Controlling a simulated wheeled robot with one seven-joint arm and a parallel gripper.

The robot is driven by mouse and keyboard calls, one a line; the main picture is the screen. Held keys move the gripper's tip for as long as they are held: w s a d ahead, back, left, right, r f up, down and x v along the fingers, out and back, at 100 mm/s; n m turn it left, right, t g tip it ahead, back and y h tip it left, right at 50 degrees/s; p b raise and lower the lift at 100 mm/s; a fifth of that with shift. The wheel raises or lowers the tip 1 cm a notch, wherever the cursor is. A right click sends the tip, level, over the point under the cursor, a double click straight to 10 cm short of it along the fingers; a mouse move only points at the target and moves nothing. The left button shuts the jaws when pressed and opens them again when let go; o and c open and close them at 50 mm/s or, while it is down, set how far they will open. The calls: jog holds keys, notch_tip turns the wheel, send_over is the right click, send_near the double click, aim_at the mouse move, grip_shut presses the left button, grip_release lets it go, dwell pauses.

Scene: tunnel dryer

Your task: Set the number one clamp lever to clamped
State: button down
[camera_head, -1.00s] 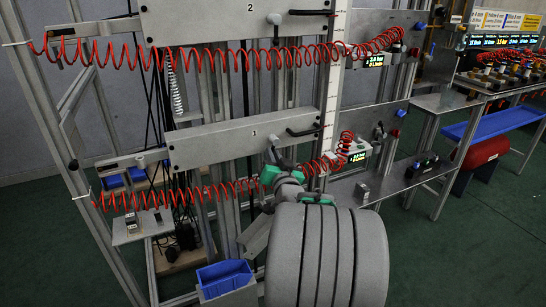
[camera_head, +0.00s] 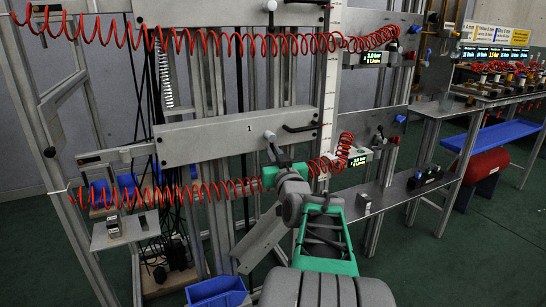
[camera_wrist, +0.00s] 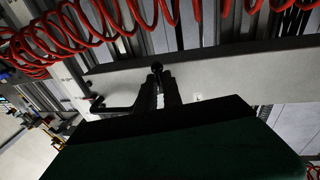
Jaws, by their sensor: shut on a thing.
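The number one beam (camera_head: 210,138) is a long grey bar marked 1. A short lever (camera_head: 271,136) with a round knob sits on its face near the right end and appears to be the number one clamp lever. My gripper (camera_head: 275,153) is at this lever. In the wrist view my dark gripper fingers (camera_wrist: 159,82) are closed around the lever's stem, with its dark ball knob (camera_wrist: 157,67) showing at the tips. The fingers hide most of the stem. I cannot tell the lever's exact angle.
A black curved handle (camera_head: 300,128) sits just right of the lever; it shows left of my fingers in the wrist view (camera_wrist: 115,107). A coiled red hose (camera_head: 180,193) hangs below the beam.

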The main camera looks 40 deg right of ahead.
jog(key=c, duration=1.7)
grip_release()
jog(key=shift+f, duration=0.45)
jog(key=shift+c, duration=0.2)
jog(key=shift+o, duration=1.2)
jog(key=shift+r, duration=0.2)
jog(key=v, duration=0.7)
jog(key=shift+s+a, duration=0.15)
jog(key=shift+s, duration=0.3)
